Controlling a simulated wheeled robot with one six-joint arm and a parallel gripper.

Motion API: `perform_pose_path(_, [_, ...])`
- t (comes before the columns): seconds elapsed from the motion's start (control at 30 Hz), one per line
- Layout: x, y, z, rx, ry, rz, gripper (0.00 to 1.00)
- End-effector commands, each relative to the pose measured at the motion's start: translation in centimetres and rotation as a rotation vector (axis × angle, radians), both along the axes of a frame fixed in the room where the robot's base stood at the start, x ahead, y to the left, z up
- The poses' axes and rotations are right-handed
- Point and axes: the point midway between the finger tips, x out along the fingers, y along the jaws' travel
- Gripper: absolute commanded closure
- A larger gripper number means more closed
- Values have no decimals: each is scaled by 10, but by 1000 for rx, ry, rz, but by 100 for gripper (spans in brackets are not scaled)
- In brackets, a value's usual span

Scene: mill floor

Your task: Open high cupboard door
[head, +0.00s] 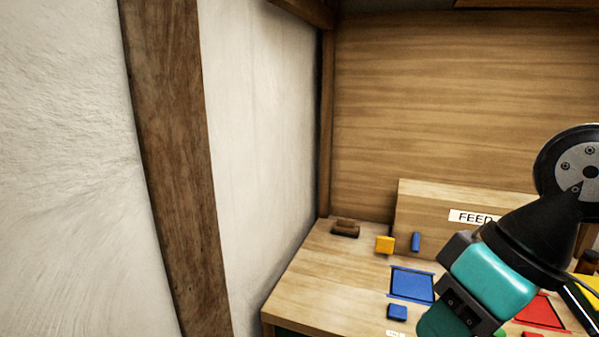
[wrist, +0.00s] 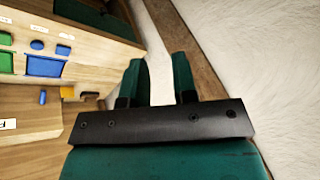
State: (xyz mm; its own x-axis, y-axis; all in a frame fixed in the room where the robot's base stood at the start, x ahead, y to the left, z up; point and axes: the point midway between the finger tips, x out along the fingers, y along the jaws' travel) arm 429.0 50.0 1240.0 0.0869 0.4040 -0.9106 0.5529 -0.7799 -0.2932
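No high cupboard door shows clearly in either view. At the top right of the head view a wooden edge (head: 530,3) is cut off by the frame, and I cannot tell whether it belongs to a cupboard. My gripper (wrist: 158,72) shows in the wrist view with its two dark green fingers apart and nothing between them. Beyond the fingers are the white wall and a brown post. In the head view my teal and black arm is at the lower right, over the workbench; the fingertips cannot be made out there.
The workbench (head: 300,287) carries a blue tray (head: 412,285), a yellow block (head: 384,245), blue blocks, a brown piece (head: 345,228) and a board labelled FEED (head: 425,210). A wooden post (head: 170,130) and white wall (head: 70,130) stand on the left. A wooden panel (head: 450,110) backs the bench.

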Motion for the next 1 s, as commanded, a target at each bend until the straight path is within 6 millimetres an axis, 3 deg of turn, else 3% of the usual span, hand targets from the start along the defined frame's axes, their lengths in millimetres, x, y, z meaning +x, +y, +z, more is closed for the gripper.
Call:
perform_pose_path(0.03, [-13, -1, -10, -22, 29, 30, 74])
perform_pose_path(0.13, [-27, -4, -20, -51, 63, 57, 74])
perform_pose_path(0.37, [-30, -5, -22, -57, 71, 62, 74])
perform_pose_path(0.47, [-22, -3, -15, -41, 52, 47, 74])
perform_pose_path(0.57, [15, 1, 17, 27, -36, -21, 74])
perform_pose_path(0.67, [81, 0, 84, 154, -207, -141, 74])
perform_pose_path(0.77, [151, -20, 179, 308, -435, -271, 74])
perform_pose_path(0.8, [174, -33, 221, 367, -531, -316, 74])
perform_pose_path(0.87, [200, -56, 285, 450, -675, -369, 74])
perform_pose_path(0.9, [211, -73, 329, 503, -774, -394, 74])
perform_pose_path(1.0, [221, -117, 435, 615, -1013, -421, 74])
